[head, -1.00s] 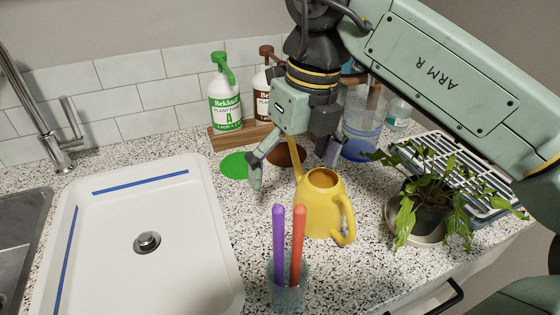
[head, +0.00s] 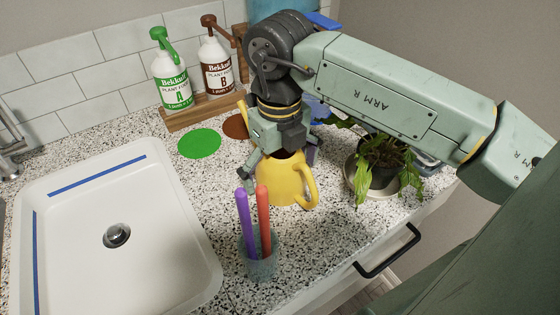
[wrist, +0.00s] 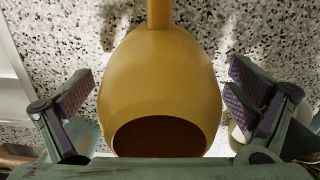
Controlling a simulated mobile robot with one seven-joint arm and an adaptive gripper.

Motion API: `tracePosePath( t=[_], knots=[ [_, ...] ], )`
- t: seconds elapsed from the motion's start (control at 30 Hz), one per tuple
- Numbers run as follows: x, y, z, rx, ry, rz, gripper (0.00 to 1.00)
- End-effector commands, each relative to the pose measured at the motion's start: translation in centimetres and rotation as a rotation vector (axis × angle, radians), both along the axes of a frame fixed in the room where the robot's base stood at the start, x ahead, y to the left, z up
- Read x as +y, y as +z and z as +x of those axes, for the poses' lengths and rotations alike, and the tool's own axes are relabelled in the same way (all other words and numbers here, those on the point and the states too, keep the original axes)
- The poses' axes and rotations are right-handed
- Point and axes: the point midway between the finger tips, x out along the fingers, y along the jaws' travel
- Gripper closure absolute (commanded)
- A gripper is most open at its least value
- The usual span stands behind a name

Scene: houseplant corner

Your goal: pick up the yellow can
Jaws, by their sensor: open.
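The yellow can (head: 283,184) stands upright on the speckled counter, with its handle to the right and its spout to the left in the head view. My gripper (head: 280,167) is open and above the can, its fingers coming down on either side of the upper body. In the wrist view the can (wrist: 160,80) sits between my two spread finger pads (wrist: 160,100), with a gap on each side. Its round dark opening faces the camera at the bottom. The gripper partly hides the can's top in the head view.
A cup (head: 261,262) with a purple and a red stick stands in front of the can. A potted plant (head: 378,170) is close to the right. A white basin (head: 65,255) lies left. Two pump bottles stand on a wooden stand (head: 204,110) behind, near a green disc (head: 199,143).

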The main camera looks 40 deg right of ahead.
Motion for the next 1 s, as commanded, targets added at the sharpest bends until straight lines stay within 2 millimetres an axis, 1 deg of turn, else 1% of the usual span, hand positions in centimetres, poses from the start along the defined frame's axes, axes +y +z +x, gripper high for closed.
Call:
tracePosePath(
  t=[0.1,0.3,1.0],
  knots=[
    [0.03,-0.67,0.00,-0.001,0.000,0.000,0.01],
    [0.02,-0.75,0.01,-0.001,0.000,0.000,0.01],
    [0.01,-0.69,0.01,-0.001,0.000,0.000,0.47]
  ],
)
